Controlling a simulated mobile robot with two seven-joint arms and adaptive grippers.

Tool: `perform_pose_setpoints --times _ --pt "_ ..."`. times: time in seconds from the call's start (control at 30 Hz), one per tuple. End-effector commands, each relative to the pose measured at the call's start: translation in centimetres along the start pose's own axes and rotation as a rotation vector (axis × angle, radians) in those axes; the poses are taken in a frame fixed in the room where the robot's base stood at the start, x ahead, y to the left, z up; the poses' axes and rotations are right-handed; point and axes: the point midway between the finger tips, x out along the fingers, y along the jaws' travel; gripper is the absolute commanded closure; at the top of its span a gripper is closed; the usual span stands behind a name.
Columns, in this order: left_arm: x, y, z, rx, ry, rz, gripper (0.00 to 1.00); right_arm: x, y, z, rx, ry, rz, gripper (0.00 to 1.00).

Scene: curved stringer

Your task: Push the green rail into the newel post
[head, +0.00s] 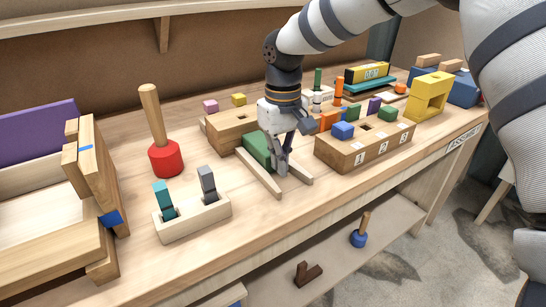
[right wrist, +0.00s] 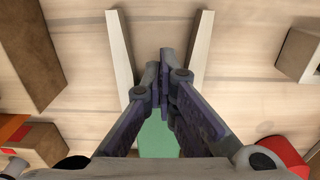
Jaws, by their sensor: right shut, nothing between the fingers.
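The green rail (head: 256,149) lies low on the bench between two pale guide strips (head: 258,174), toward their back end. My right gripper (head: 281,168) points down between the strips, at the rail's front end, fingers together and empty. In the right wrist view the closed fingertips (right wrist: 164,68) sit between the strips, and part of the green rail (right wrist: 158,137) shows below them. My left gripper is out of view.
A numbered wooden block with coloured pegs (head: 362,150) stands close right of the strips. A pale holder with two upright tools (head: 192,217) is to the left, and a red mallet (head: 165,157) behind it. The bench's front edge is near the strips.

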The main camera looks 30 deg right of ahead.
Motion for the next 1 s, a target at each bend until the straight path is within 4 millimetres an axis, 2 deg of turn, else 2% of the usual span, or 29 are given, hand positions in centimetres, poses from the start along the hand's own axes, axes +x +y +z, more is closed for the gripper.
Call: perform_pose_setpoints --times 0.3,0.5,0.67,0.77,1.0 --pt "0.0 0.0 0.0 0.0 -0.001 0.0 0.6 0.1 0.0 0.0 0.0 0.0 0.0 1.0" --pt "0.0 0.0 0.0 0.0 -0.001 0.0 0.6 0.0 0.0 2.1 0.0 -0.001 0.001 1.0" --pt "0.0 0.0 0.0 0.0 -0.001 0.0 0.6 0.0 0.0 3.0 0.001 -0.001 0.0 1.0" --pt "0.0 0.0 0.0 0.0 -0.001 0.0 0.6 -1.1 0.0 2.9 0.002 0.003 0.001 1.0" --pt "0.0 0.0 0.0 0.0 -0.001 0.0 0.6 -5.7 0.0 2.9 0.001 0.002 0.002 1.0"
